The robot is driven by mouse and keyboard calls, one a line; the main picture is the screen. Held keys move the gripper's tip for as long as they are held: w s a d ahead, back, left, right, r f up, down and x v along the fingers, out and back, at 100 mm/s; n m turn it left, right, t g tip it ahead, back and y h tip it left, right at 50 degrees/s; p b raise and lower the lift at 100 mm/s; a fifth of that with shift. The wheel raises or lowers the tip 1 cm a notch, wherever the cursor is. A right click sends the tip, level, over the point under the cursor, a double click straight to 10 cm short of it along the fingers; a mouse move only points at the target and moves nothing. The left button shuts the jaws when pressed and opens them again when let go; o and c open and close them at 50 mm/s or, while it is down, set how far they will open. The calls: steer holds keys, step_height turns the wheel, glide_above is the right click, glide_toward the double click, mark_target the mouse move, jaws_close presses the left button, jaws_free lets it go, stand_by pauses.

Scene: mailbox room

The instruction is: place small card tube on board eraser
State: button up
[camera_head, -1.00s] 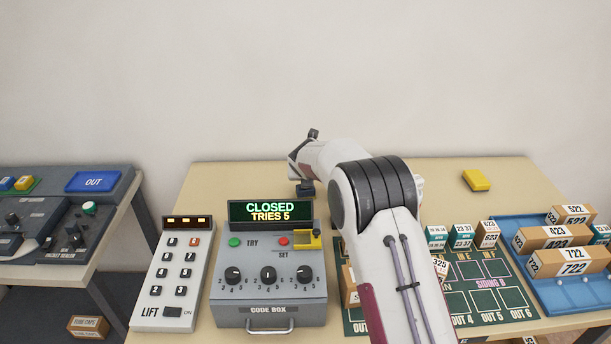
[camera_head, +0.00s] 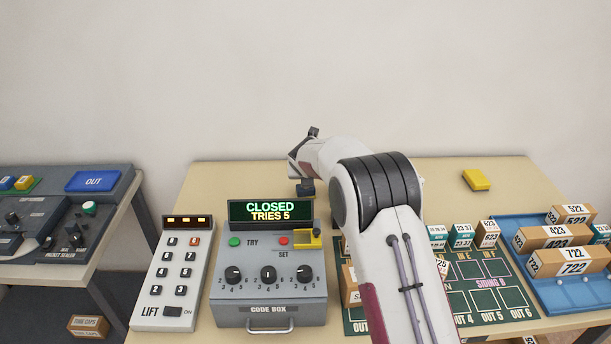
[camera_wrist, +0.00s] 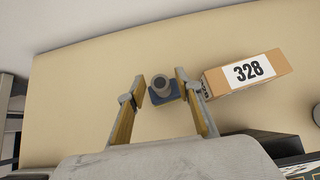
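In the wrist view a small grey round piece with a darker round end, which looks like the small card tube (camera_wrist: 160,82), stands upright on a dark blue block (camera_wrist: 168,97) that looks like the board eraser. My gripper (camera_wrist: 160,76) is open, one finger on each side of the tube, with gaps on both sides. In the head view my wrist hides most of this spot behind the code box. Only a dark bluish piece of the block (camera_head: 306,188) shows under it. Whether the tube touches the block all round is hard to tell.
A box marked 328 (camera_wrist: 247,73) lies just right of my right finger. The code box (camera_head: 268,290) and lift keypad (camera_head: 172,275) stand in front. A yellow block (camera_head: 476,180) lies at the back right, near a blue tray (camera_head: 583,295) of boxes. The back left of the table is clear.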

steer(key=v, duration=1.1)
stand_by(1.0)
steer(key=s+d+r+m+g, duration=0.1)
steer(key=s+d+r+m, duration=0.3)
steer(key=s+m, duration=0.3)
steer(key=s+d+r+m+h, duration=0.1)
steer(key=s+d+r+m, duration=0.35)
steer(key=s, duration=0.35)
steer(key=s+d+r+m+g, duration=0.1)
steer(key=s+d+r+m, duration=0.35)
steer(key=s+m, duration=0.3)
steer(key=s+f+m, duration=0.2)
steer(key=s+m, duration=0.6)
steer(key=s, duration=0.6)
steer(key=s+d+f+m+g+y, duration=0.1)
steer(key=s+m, duration=0.8)
steer(key=s, duration=0.5)
steer(key=shift+f, duration=0.4)
steer(key=shift+s, duration=0.1)
